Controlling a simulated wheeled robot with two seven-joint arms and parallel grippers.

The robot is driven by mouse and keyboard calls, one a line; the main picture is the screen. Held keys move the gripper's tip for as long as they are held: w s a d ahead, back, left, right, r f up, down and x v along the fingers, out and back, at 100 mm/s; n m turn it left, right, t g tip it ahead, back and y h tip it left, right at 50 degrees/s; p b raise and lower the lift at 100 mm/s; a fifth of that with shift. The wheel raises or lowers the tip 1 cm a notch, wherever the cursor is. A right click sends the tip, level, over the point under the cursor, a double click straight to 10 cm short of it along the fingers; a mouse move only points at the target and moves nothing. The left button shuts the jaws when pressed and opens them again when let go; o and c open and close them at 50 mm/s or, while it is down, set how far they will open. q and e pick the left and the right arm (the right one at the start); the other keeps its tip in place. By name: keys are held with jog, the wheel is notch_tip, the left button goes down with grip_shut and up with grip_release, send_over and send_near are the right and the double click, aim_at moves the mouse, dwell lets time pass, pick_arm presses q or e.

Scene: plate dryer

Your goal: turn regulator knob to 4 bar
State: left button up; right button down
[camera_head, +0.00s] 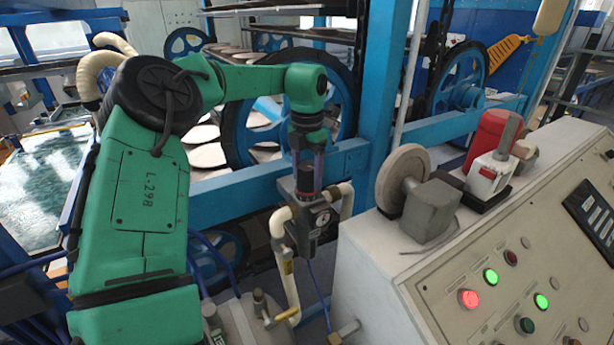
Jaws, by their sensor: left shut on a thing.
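The pressure regulator (303,215) hangs in the middle of the view, between cream pipes. Its dark knob (305,182) is on top, and a small round gauge (322,218) faces me on its front. The gauge is too small for me to read its needle. My left gripper (306,168) points straight down from the green arm and is shut on the knob from above. Its fingers cover part of the knob's top. My right gripper is not in view.
A control console (470,250) with lit red and green buttons stands at the right, close to the regulator. A blue post (388,85) and a blue beam run behind it.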

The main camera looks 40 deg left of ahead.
aim_at(308, 166)
pick_arm(q)
jog(key=shift+f+n, duration=0.1)
jog(key=shift+n, duration=0.3)
jog(key=o, duration=1.4)
jog(key=shift+r, duration=0.4)
notch_tip(308, 166, up, 8)
jog(key=shift+w+r+b, duration=0.1)
jog(key=shift+r+b, duration=0.1)
jog(key=shift+b, duration=0.25)
notch_tip(308, 166, up, 5)
jog(key=shift+r+p, duration=0.2)
jog(key=shift+p, duration=0.65)
